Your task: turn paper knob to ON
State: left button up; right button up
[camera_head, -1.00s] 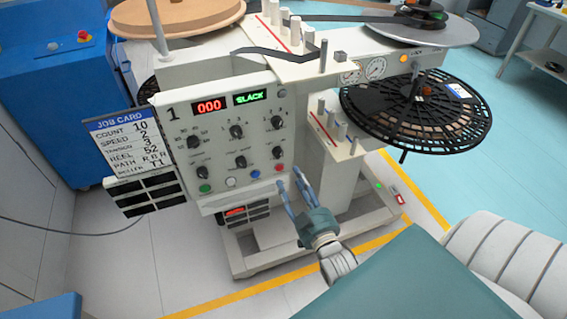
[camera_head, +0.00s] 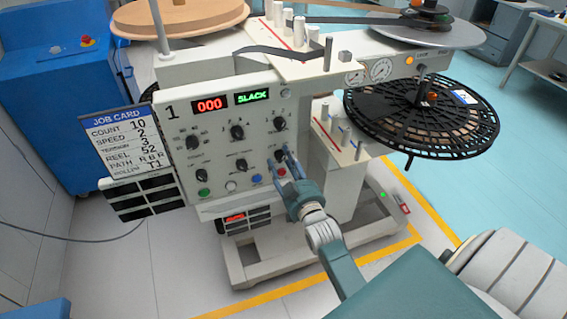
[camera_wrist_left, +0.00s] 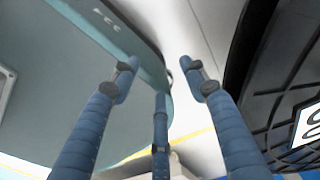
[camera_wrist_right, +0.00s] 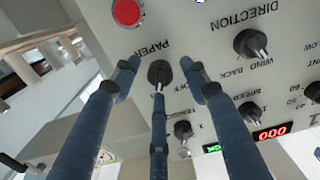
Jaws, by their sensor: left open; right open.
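The paper knob (camera_wrist_right: 160,73) is a small dark knob under the PAPER label, seen upside down in the right wrist view. An OFF label shows beside it. The pointer's exact setting is hard to tell. My right gripper (camera_wrist_right: 159,68) is open, its fingers spread around the knob with no clear contact. In the head view my right gripper (camera_head: 284,157) is at the lower right of the white control panel (camera_head: 215,160) and hides most of the knob. My left gripper (camera_wrist_left: 160,66) is open and empty, seen only in its wrist view.
A red button (camera_wrist_right: 126,12) sits close to the paper knob, and the direction knob (camera_wrist_right: 250,43) is on its other side. A black slotted reel (camera_head: 420,115) stands right of the panel. A job card (camera_head: 122,135) hangs at the left.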

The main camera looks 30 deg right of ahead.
grip_shut()
jog(key=shift+r+m+p, duration=0.1)
jog(key=shift+m+p, duration=0.2)
jog(key=shift+p, duration=0.1)
grip_release()
jog(key=v, duration=1.2)
